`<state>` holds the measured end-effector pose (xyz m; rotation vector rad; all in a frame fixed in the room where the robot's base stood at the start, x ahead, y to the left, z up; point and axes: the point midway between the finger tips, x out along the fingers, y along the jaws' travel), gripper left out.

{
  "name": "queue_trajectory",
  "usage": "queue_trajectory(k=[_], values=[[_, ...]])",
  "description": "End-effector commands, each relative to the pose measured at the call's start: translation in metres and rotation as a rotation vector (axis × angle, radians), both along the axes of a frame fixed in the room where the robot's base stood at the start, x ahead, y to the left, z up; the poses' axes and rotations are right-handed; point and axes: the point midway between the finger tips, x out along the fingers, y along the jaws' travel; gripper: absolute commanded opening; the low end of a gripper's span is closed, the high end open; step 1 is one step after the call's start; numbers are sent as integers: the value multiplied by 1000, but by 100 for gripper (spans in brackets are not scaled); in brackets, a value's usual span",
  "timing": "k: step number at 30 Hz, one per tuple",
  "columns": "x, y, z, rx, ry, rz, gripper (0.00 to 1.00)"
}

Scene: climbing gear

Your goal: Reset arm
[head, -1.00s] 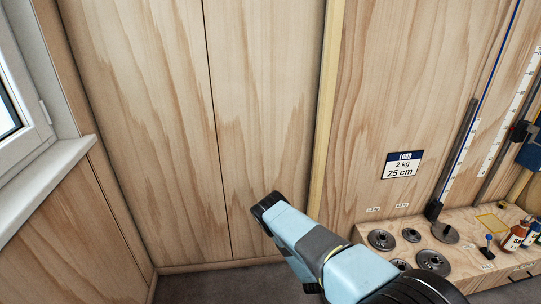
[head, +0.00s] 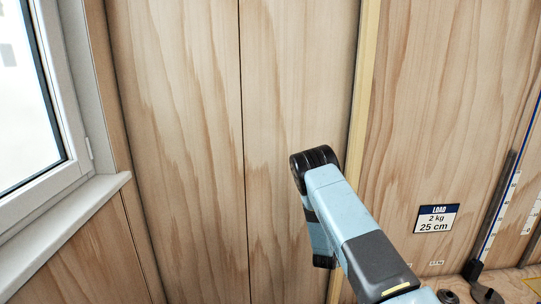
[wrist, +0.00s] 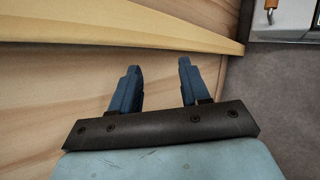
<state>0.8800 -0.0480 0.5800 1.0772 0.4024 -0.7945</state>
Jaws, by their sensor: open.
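My gripper (wrist: 160,85) shows in the wrist view with its two blue fingers apart and nothing between them. Wooden wall panelling lies behind and beside the fingers. In the head view my light blue arm (head: 345,220) reaches up from the bottom edge, bent at a black joint in front of the wooden wall (head: 190,130). The gripper itself does not show in the head view.
A window (head: 30,110) with a white sill (head: 70,225) is at the left. A load sign (head: 436,219) hangs on the right wall. Metal weight discs (head: 487,293) sit at the lower right. A pale batten (wrist: 120,32) crosses the wrist view.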

Motion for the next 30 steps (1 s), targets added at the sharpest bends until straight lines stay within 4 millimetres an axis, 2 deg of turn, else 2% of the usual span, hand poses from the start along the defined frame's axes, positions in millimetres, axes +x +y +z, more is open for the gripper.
queue_trajectory(k=[1, 6, 14, 23, 30], values=[[5, 4, 19, 42, -11, -22, 46], [11, 15, 76, 190, -33, -100, 46], [9, 30, 163, 403, -55, -214, 46], [-13, 43, 262, 625, -64, -339, 46], [-43, 51, 337, 783, -62, -436, 46]])
